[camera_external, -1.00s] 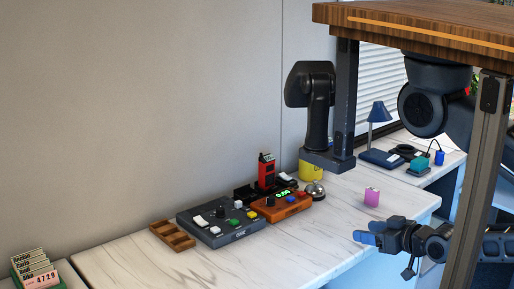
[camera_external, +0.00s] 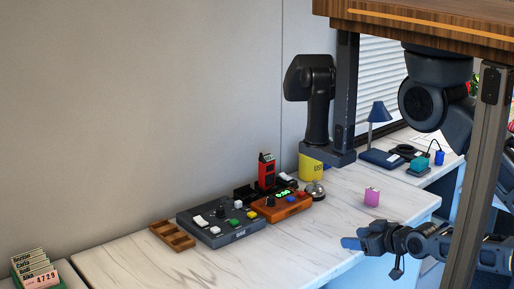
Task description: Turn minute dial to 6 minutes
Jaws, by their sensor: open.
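An orange box (camera_external: 283,208) with a green lit display (camera_external: 283,192), a dark knob (camera_external: 270,200) and small coloured buttons sits on the white marbled counter, right of a dark grey panel (camera_external: 218,231). The knob may be the minute dial; its markings are too small to read. My gripper (camera_external: 352,243) has blue fingertips and is at the counter's front edge, right of and nearer than the orange box, apart from it. It is open, with nothing seen between the fingers.
A pink block (camera_external: 371,197) stands on the counter behind my gripper. A silver bell (camera_external: 315,190), a yellow container (camera_external: 310,169) and a red device (camera_external: 266,171) stand around the orange box. A wooden tray (camera_external: 172,236) lies left. The front of the counter (camera_external: 270,255) is clear.

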